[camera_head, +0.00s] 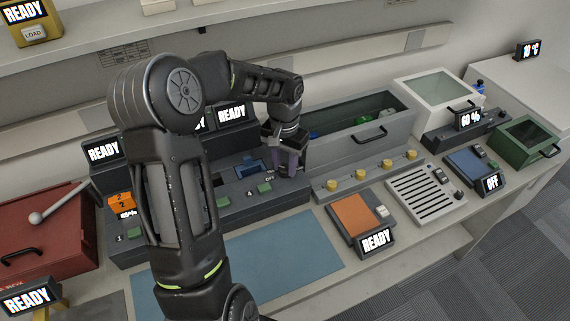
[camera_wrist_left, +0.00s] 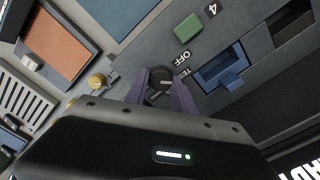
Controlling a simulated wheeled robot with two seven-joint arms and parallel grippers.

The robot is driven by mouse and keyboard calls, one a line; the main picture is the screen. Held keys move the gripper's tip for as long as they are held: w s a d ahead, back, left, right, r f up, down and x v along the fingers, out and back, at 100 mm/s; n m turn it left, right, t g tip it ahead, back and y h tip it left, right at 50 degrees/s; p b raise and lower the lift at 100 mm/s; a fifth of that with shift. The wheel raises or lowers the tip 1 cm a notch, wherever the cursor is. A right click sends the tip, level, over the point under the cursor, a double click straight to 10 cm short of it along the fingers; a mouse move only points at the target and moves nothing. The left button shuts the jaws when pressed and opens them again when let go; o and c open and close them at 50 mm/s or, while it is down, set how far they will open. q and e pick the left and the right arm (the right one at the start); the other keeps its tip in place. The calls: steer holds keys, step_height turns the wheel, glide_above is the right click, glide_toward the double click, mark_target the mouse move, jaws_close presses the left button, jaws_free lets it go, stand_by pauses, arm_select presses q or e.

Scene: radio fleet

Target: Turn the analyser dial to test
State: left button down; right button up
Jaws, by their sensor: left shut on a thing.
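The analyser (camera_head: 235,195) is a long dark grey unit with several green buttons, a blue piece in a slot and screens reading READY behind. My left gripper (camera_head: 291,172) points down at its right end. In the left wrist view the dial (camera_wrist_left: 160,77) is a small round black knob beside the OFF and TEST lettering; TEST is partly covered. The purple fingers of my left gripper (camera_wrist_left: 160,84) are shut on the dial, one on each side. In the head view the fingers hide the dial. A pale mark shows on the knob, but its exact setting is unclear.
An orange pad (camera_head: 355,217) with a READY screen and a blue mat (camera_head: 285,255) lie in front. A red box (camera_head: 45,235) stands at left.

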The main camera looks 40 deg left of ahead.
mark_target(285, 167)
arm_select(q)
steer(key=c, duration=1.1)
jaws_free()
steer(key=shift+o, duration=0.2)
steer(key=shift+r, duration=0.15)
step_height(285, 167, up, 8)
steer(key=shift+f+b, duration=0.2)
steer(key=shift+b, duration=0.45)
steer(key=shift+f, duration=0.1)
